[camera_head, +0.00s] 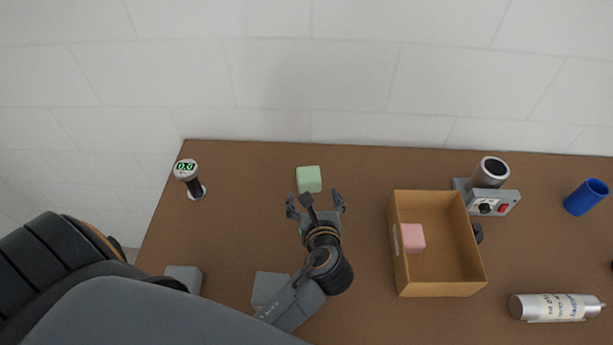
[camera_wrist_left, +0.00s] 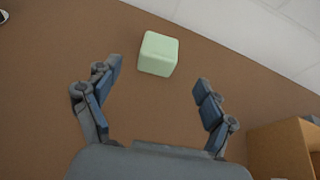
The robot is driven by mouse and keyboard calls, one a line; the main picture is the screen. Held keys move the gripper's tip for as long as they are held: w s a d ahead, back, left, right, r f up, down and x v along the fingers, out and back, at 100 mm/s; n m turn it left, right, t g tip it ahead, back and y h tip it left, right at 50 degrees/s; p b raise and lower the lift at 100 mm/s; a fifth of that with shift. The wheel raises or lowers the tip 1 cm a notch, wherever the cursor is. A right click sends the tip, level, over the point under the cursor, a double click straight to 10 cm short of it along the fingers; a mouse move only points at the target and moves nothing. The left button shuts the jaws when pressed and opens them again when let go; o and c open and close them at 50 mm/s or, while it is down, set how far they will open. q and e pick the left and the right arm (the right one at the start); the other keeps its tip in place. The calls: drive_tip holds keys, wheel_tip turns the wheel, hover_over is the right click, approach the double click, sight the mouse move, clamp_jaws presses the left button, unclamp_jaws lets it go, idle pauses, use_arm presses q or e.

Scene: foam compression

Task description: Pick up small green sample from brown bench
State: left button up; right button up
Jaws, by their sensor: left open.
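The small green sample (camera_head: 309,179) is a pale green foam block on the brown bench (camera_head: 245,215), near its back edge. My left gripper (camera_head: 315,200) is open and empty, just in front of the block on the near side. In the left wrist view the green sample (camera_wrist_left: 158,54) lies beyond the fingertips, between their lines, and the open left gripper (camera_wrist_left: 158,78) does not touch it. My right gripper is not in view.
A cardboard box (camera_head: 450,288) holding a pink block (camera_head: 413,238) stands right of my gripper. A gauge (camera_head: 188,178) stands at left. Grey blocks (camera_head: 184,277) lie in front. A grey device (camera_head: 490,196), blue cup (camera_head: 585,197) and silver bottle (camera_head: 550,307) are at right.

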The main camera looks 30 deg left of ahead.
sight(309, 179)
use_arm(q)
drive_tip(key=x, duration=0.4)
drive_tip(key=shift+w+a, duration=0.15)
drive_tip(key=shift+a, duration=0.05)
drive_tip(key=shift+w+a+p, duration=0.25)
drive_tip(key=shift+w+p, duration=0.05)
drive_tip(key=shift+w, duration=0.05)
drive_tip(key=p+x, duration=0.1)
drive_tip(key=x, duration=0.4)
drive_tip(key=shift+d, duration=0.1)
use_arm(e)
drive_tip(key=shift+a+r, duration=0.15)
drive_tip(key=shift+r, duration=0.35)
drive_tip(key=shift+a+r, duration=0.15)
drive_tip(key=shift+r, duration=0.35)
use_arm(q)
drive_tip(key=shift+s, duration=0.1)
drive_tip(key=c, duration=0.9)
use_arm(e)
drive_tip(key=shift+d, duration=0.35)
